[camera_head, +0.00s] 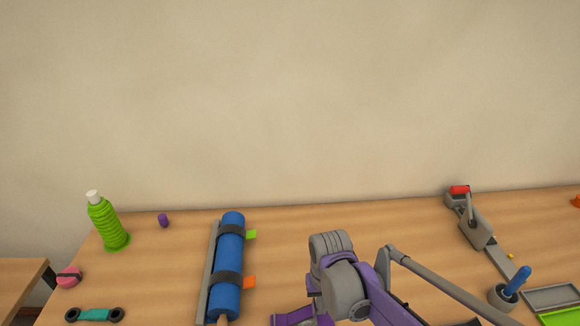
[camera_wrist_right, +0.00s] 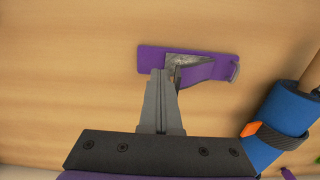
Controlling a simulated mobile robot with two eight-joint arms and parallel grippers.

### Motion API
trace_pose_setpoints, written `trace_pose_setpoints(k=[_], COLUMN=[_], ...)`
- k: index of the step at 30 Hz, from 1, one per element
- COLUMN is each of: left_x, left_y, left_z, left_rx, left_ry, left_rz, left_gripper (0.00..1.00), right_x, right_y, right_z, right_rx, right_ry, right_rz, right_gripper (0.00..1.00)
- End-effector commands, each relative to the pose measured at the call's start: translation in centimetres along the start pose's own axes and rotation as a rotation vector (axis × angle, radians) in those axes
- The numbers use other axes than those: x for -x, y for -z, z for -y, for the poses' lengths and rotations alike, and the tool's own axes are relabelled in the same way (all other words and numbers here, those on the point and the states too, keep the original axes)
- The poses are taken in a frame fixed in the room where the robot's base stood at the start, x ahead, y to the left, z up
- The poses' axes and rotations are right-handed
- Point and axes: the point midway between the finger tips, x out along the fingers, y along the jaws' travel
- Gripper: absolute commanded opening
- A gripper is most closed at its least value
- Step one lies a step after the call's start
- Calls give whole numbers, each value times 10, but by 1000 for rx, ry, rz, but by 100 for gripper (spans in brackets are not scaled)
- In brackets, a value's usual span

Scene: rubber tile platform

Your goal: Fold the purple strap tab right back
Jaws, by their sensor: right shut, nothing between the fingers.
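The purple strap tab (camera_wrist_right: 197,73) shows in the right wrist view, on a flat purple base (camera_wrist_right: 150,58) lying on the wooden table. A grey metal piece (camera_wrist_right: 180,64) sits beside the tab, and a small grey end piece (camera_wrist_right: 235,72) stands at the base's right end. My right gripper (camera_wrist_right: 165,74) is shut and empty, its fingertips over the base just left of the tab; I cannot tell whether they touch it. In the head view, part of the purple base (camera_head: 293,317) shows at the bottom edge beside my right arm. My left gripper is not in view.
A blue roll (camera_head: 229,265) with dark bands and green and orange tabs lies left of my right arm. A green bottle (camera_head: 107,222) stands at the far left. A grey clamp device (camera_head: 474,230) and a cup with a blue handle (camera_head: 502,297) stand right.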

Motion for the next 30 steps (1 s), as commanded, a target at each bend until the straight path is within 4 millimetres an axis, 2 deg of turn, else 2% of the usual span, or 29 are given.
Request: trace_pose_setpoints(k=[30], left_x=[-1], left_y=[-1], left_z=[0], left_rx=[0], left_ry=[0], left_rz=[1], left_gripper=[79], right_x=[0], right_y=[0], right_z=[37], right_rx=[0], right_ry=[0], right_rz=[0], right_gripper=[0])
